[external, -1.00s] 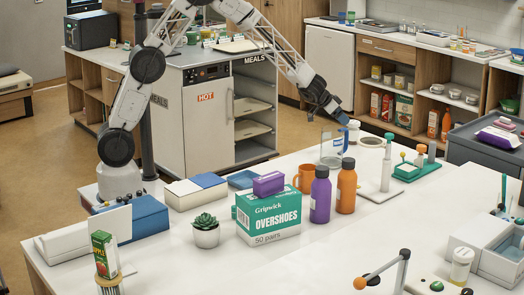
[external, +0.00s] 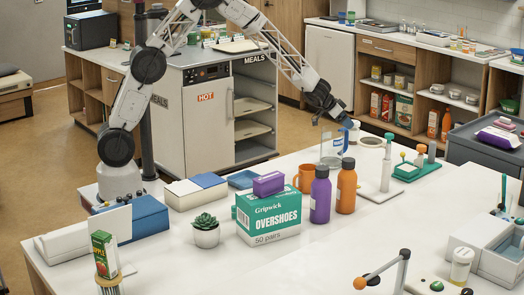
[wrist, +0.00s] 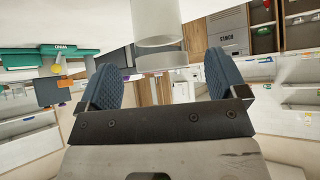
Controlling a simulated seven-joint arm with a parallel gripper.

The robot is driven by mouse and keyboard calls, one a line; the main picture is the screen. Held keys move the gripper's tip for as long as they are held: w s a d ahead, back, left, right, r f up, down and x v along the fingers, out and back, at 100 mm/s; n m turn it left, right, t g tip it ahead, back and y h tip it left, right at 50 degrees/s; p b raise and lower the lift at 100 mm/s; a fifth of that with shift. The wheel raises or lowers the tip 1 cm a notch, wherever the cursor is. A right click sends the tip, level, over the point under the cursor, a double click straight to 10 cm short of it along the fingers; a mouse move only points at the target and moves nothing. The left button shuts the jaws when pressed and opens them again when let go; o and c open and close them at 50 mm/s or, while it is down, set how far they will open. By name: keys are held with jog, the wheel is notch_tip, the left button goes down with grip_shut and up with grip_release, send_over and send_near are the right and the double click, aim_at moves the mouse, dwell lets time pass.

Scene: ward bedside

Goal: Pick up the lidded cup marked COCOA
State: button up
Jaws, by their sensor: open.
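A small white lidded cup (external: 354,132) stands at the back edge of the white table, partly behind a clear jug; no COCOA mark is legible on it. Another white lidded cup (external: 461,264) stands at the front right, its label too small to read. My gripper (external: 344,121) is open, just above and left of the back cup and over the jug. In the wrist view my gripper (wrist: 162,78) has its two blue pads apart with nothing held. A pale cylinder (wrist: 157,22) lies ahead between the pads, its mark not visible; I cannot tell which vessel it is.
A green stand (external: 415,171) is to the right. The front middle of the table is clear.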

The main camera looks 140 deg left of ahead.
aim_at(355, 122)
jog(key=shift+x, duration=2.55)
jog(key=shift+w, duration=0.1)
jog(key=shift+c, duration=0.5)
jog(key=shift+r, duration=0.1)
jog(key=c, duration=1)
jog(key=shift+a+r, duration=0.1)
jog(key=shift+r, duration=0.15)
jog(key=shift+r, duration=1.35)
jog(key=shift+r, duration=0.15)
jog(key=shift+d, duration=0.2)
jog(key=shift+s+d+r, duration=0.25)
jog(key=shift+s+d, duration=0.95)
jog(key=shift+d, duration=1.15)
jog(key=shift+s+d+r, duration=0.25)
jog(key=shift+s+d, duration=0.95)
jog(key=shift+d, duration=1.1)
jog(key=shift+s+d+r, duration=0.25)
jog(key=shift+s+d, duration=0.9)
jog(key=shift+d, duration=1.2)
